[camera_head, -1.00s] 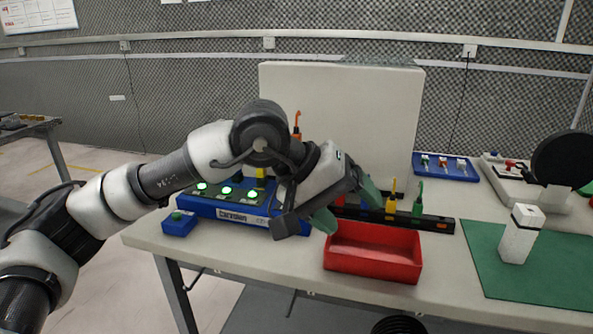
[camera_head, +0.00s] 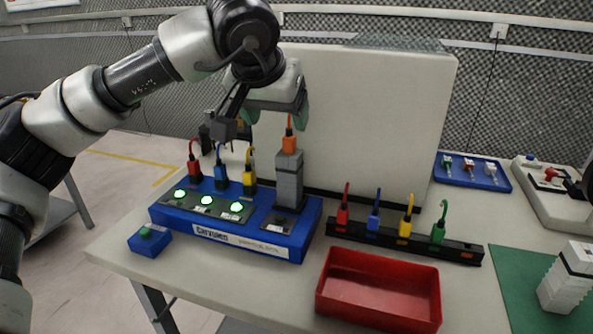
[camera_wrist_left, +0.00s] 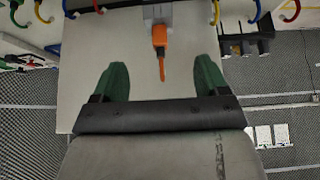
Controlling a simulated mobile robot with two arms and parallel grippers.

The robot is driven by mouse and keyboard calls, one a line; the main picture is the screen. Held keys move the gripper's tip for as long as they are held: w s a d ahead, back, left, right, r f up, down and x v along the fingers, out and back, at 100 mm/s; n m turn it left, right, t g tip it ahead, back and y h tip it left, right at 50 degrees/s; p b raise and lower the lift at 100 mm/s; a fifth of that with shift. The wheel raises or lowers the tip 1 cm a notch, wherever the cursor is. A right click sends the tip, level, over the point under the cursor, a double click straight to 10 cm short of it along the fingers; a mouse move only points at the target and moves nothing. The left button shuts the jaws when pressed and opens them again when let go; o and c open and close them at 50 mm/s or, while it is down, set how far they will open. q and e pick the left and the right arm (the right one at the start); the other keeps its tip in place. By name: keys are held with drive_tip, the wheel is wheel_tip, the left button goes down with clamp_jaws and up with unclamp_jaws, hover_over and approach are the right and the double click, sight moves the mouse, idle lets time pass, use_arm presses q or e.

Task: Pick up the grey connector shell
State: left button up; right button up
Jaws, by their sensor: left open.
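The grey connector shell (camera_head: 289,180) stands upright on the right end of the blue test box (camera_head: 255,237). An orange plug (camera_head: 290,141) with a cable sits on top of it. My left gripper (camera_head: 275,110) is open and empty, above and around the height of the orange cable. In the left wrist view, the orange plug (camera_wrist_left: 160,45) lies ahead of the two green fingertips (camera_wrist_left: 160,75), roughly centred between them. The grey shell (camera_wrist_left: 157,12) shows only in part at the top edge there. My right gripper is not clearly in view.
Red, blue and yellow plugs stand in the box beside three lit green lamps. A black rack (camera_head: 400,240) with several coloured plugs and a red bin (camera_head: 378,289) are to the right. A pale panel (camera_head: 385,120) stands behind.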

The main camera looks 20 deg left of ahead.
sight(287, 149)
use_arm(q)
drive_tip(key=x, duration=0.3)
drive_tip(key=shift+s+f, duration=0.1)
drive_tip(key=shift+f, duration=0.3)
drive_tip(key=x, duration=0.6)
drive_tip(key=shift+f, duration=0.25)
drive_tip(key=shift+c, duration=0.4)
drive_tip(key=shift+r, duration=0.1)
drive_tip(key=c, duration=1.2)
